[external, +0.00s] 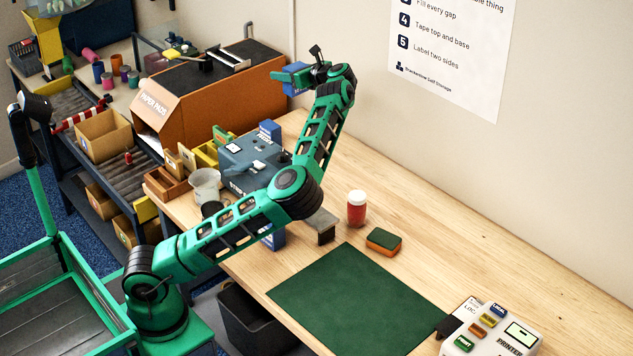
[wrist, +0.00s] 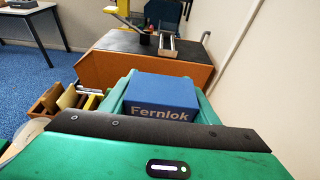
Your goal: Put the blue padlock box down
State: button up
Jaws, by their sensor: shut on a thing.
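The blue padlock box (wrist: 160,97), printed "Fernlok", sits between the jaws of my gripper (wrist: 158,108) in the wrist view. In the external view the blue box (external: 292,78) is held by my gripper (external: 284,77), raised above the back of the bench, in front of the orange-brown paper pads unit. The gripper is shut on it. Part of the box is hidden by the jaws. Another blue box (external: 270,130) stands at the back of the grey machine, and a blue item (external: 275,239) shows partly behind my arm near the bench's front edge.
The paper pads unit (external: 222,112) with a black top stands behind. A grey machine (external: 250,160) sits on the bench. A red-and-white jar (external: 356,208), a sponge (external: 383,241), a green mat (external: 350,298) and a printer (external: 500,335) lie rightward. Bare wood runs along the wall.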

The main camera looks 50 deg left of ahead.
notch_tip(320, 180, down, 28)
jog(key=shift+s+a+r, duration=0.1)
jog(key=o, duration=1.2)
jog(key=shift+c, duration=0.2)
jog(key=v, duration=1.2)
